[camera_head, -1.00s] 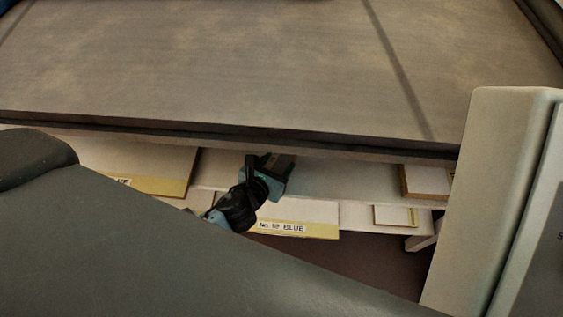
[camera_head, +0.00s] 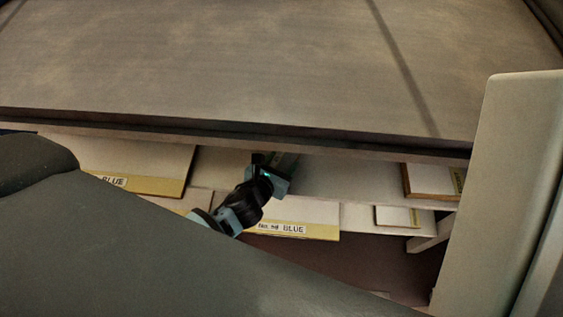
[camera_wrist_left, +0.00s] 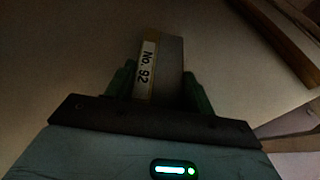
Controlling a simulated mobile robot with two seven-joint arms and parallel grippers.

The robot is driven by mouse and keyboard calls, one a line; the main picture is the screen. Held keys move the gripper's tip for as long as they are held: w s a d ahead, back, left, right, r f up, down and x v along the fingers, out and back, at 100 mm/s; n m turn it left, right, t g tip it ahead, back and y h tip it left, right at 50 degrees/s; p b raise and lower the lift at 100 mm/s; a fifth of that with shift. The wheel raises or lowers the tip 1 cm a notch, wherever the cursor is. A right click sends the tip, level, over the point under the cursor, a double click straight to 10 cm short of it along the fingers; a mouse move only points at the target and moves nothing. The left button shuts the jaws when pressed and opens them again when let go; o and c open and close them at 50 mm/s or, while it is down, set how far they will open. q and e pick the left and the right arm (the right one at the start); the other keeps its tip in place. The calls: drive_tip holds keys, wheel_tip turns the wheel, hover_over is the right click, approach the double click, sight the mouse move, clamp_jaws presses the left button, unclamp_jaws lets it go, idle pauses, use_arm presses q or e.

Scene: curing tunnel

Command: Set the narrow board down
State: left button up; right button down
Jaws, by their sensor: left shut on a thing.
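My left gripper (camera_head: 276,165) is shut on the narrow board, over the pale upper shelf (camera_head: 340,183) and under the front edge of the big slab. In the left wrist view the narrow board (camera_wrist_left: 168,66) stands out between the green fingers of my left gripper (camera_wrist_left: 158,88). It is a slim grey piece with a pale strip reading "No. 92". In the head view the board is mostly hidden by shadow and the gripper. Whether it touches the shelf I cannot tell. My right gripper is not in view.
A wide board (camera_head: 145,160) lies left of the gripper, a small board (camera_head: 426,178) to the right. Below are a board labelled BLUE (camera_head: 310,212) and another small one (camera_head: 392,215). The big slab (camera_head: 250,70) overhangs. A pale cabinet (camera_head: 505,180) stands right. Bare shelf lies right of the gripper.

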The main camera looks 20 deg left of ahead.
use_arm(q)
drive_tip(key=shift+f, duration=0.1)
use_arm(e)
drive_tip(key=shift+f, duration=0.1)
use_arm(q)
drive_tip(key=o, duration=0.9)
drive_tip(key=shift+o, duration=0.9)
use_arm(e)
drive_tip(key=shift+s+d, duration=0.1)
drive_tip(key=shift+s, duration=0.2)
use_arm(q)
drive_tip(key=shift+r, duration=0.2)
drive_tip(key=p+v, duration=0.2)
drive_tip(key=v, duration=1)
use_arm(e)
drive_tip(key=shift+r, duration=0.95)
